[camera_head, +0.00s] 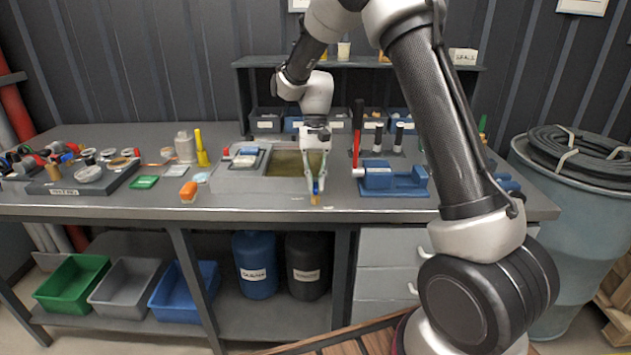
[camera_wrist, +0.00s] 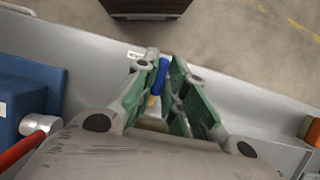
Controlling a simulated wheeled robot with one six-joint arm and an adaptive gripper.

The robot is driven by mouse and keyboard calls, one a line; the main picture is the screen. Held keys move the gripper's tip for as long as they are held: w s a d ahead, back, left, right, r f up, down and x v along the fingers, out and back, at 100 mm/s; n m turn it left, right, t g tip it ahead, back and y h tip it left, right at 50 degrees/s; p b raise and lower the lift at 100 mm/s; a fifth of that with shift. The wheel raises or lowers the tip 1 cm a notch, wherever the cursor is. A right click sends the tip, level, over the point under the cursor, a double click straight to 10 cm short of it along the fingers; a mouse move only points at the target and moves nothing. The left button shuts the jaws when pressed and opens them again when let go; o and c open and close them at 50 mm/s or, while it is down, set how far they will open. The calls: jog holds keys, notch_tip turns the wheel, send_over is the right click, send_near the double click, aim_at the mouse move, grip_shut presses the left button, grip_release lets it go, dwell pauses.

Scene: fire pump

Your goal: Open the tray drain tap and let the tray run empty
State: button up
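The drain tap has a blue lever (camera_head: 316,188) and a brass-coloured body at the tray's front. My gripper (camera_head: 316,180) reaches down over the tray's front wall to the tap. In the wrist view the narrowed green-padded fingertips (camera_wrist: 162,74) lie on both sides of the blue lever (camera_wrist: 163,72) and appear to touch it. The brass part (camera_wrist: 152,101) shows between the fingers. The fingers hide much of the tap, and no outflow is visible.
A blue vise-like block (camera_head: 392,180) with a red-handled tool (camera_head: 357,128) stands close on the right. An orange item (camera_head: 188,191) and a yellow bottle (camera_head: 201,150) are on the left. A shelf with bins (camera_head: 265,121) stands behind.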

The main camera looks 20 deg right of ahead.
jog(key=o, duration=0.3)
jog(key=v, duration=1.2)
jog(key=shift+d, duration=0.1)
